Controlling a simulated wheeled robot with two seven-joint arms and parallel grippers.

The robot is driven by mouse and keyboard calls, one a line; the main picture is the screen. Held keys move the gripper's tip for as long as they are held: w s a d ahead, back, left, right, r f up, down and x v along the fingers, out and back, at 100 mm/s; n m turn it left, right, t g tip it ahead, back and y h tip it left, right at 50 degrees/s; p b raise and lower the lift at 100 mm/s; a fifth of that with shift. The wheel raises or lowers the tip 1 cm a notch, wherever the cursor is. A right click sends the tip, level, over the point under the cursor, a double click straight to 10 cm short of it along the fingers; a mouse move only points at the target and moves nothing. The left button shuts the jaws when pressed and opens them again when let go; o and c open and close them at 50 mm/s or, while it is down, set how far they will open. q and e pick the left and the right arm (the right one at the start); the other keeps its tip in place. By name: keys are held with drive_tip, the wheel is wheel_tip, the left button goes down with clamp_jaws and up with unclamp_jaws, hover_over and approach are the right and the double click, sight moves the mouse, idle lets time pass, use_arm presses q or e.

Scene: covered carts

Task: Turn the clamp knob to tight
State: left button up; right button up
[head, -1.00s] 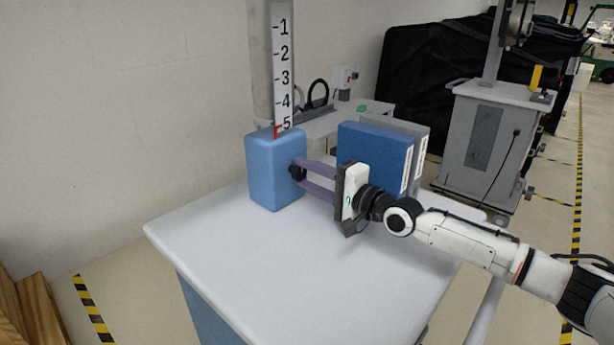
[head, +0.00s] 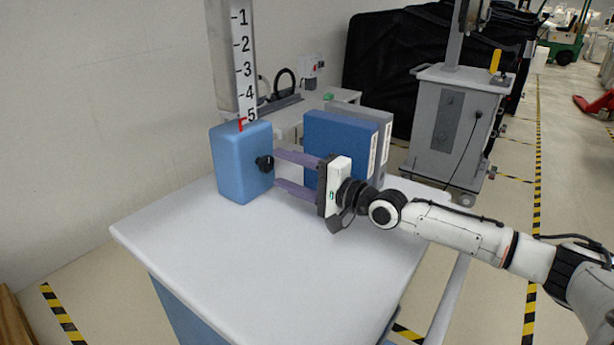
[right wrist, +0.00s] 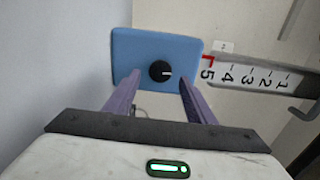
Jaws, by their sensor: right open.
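The black clamp knob (head: 265,163) sits on the right face of a blue block-shaped clamp body (head: 238,172) on the white cart top. In the right wrist view the knob (right wrist: 160,71) shows a white mark pointing right, on the blue face (right wrist: 133,55). My right gripper (head: 279,169) is open, its two purple fingers pointing at the knob with a gap between them and it. In the right wrist view the fingers (right wrist: 159,82) lie either side of and below the knob. A red pointer (head: 241,124) stands by the 5 on the scale. My left gripper is not in view.
The white scale post (head: 244,70) rises behind the blue body. Blue and grey binders (head: 335,145) stand upright close behind my right gripper. The front of the cart top (head: 260,255) is clear. Another grey cart (head: 450,130) stands further back.

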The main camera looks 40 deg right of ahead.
drive_tip(key=v, duration=0.6)
drive_tip(key=shift+s, duration=0.35)
drive_tip(key=shift+d, duration=0.15)
